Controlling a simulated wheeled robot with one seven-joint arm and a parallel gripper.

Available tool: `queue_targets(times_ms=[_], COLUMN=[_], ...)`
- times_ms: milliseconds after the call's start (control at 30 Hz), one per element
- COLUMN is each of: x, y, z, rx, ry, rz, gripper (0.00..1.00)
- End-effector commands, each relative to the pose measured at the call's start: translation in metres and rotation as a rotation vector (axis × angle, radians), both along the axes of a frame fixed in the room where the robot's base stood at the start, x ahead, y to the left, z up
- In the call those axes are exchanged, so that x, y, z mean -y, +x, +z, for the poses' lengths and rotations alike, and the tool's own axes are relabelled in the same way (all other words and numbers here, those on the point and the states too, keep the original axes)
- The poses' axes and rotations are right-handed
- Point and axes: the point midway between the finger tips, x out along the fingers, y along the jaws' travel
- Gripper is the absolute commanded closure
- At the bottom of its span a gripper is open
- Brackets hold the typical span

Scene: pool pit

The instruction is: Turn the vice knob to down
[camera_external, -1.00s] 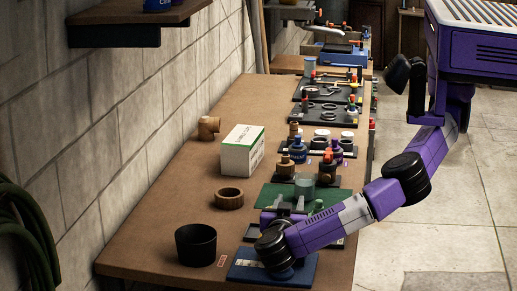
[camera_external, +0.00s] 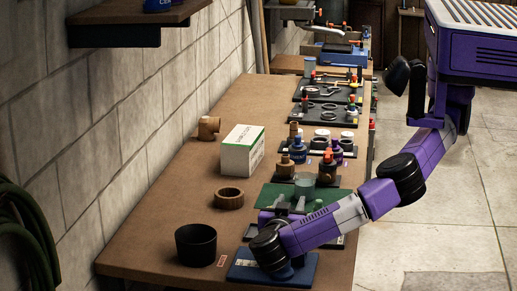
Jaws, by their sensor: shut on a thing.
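My gripper (camera_external: 290,206) is low over the near right part of the bench, at the front edge of a green mat (camera_external: 265,199). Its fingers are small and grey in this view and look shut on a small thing. The hand and wrist largely hide that thing, so its shape and its turn cannot be read; the vice knob cannot be made out clearly. A small green round piece (camera_external: 318,205) shows just right of the fingers. My wrist is bent low above a dark blue board (camera_external: 240,268).
A black cup (camera_external: 195,245) and a wooden ring (camera_external: 228,198) stand left of my gripper. A white box (camera_external: 242,150) is behind them. A clear glass (camera_external: 304,184) and several fittings stand behind my gripper. Bare bench (camera_external: 150,225) lies at left, against the wall.

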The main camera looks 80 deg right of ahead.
Motion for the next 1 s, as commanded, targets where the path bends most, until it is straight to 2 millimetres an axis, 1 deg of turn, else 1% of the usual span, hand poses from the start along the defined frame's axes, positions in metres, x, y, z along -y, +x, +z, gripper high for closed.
queue_targets(times_ms=[33,400,433,533,567,867,1000], x=[-0.0006,-0.0005,-0.0005,-0.0005,-0.0005,-0.0005,-0.0059], y=[0.0011,0.0012,0.0012,0.0010,0.0009,0.0004,0.0014], z=[0.0033,0.0033,0.0032,0.0027,0.0024,0.0006,-0.0008], rx=[0.006,0.006,0.006,0.005,0.004,0.001,0.001], ry=[-0.002,-0.002,-0.002,-0.002,-0.002,-0.001,0.000], rz=[0.003,0.003,0.003,0.003,0.002,0.001,0.003], gripper=[1.00,1.00,0.60,0.40,0.38,0.38,0.38])
